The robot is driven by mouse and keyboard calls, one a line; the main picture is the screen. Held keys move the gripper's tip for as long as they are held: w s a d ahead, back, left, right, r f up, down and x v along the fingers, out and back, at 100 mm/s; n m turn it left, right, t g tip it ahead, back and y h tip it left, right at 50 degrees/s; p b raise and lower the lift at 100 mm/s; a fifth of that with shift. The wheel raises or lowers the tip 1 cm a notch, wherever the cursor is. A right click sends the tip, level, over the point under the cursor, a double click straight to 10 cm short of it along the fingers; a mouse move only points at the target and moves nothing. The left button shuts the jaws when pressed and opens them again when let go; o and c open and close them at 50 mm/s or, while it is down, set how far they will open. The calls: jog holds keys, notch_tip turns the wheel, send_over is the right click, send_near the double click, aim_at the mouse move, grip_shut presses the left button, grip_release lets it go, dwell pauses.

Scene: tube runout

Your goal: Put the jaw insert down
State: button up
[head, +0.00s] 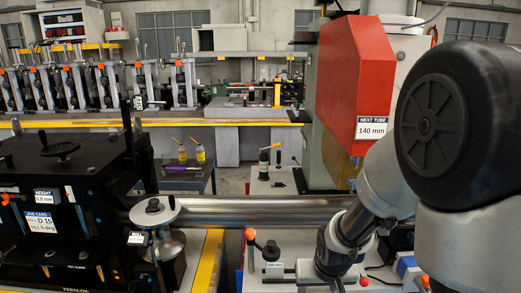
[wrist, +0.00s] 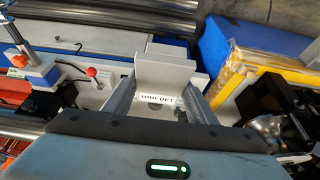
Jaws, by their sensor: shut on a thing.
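In the wrist view, my gripper (wrist: 160,105) is shut on a pale grey, stepped metal block, the jaw insert (wrist: 166,72). The insert sits between the two fingers and carries a white label whose text I cannot read surely. Its underside is hidden, so I cannot tell whether it touches a surface. In the head view, my arm reaches down at the lower right, in front of the steel tube. The fingers and the insert cannot be made out there.
A long steel tube (head: 265,212) runs across from a black machine (head: 75,215) with a grey roller (head: 155,212). A red machine head labelled 140 mm (head: 355,75) stands behind. The wrist view shows a yellow-edged frame (wrist: 228,85), a blue block (wrist: 212,45) and a red-knobbed lever (wrist: 91,73).

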jog(key=shift+p+v, duration=1.05)
jog(key=shift+p, duration=0.15)
jog(key=shift+w+f+b, duration=0.3)
jog(key=shift+b, duration=0.1)
jog(key=w+f+t+b, duration=0.1)
jog(key=w+f+b, duration=0.4)
jog(key=w+b, duration=0.5)
jog(key=w+f+t+b, duration=0.1)
jog(key=w+f+b, duration=0.4)
jog(key=w+b, duration=0.5)
jog(key=f, duration=0.3)
jog(key=w+f, duration=0.1)
jog(key=f, duration=0.2)
jog(key=w+f, duration=0.1)
jog(key=f, duration=0.2)
jog(key=shift+f, duration=0.1)
jog(key=shift+f, duration=0.1)
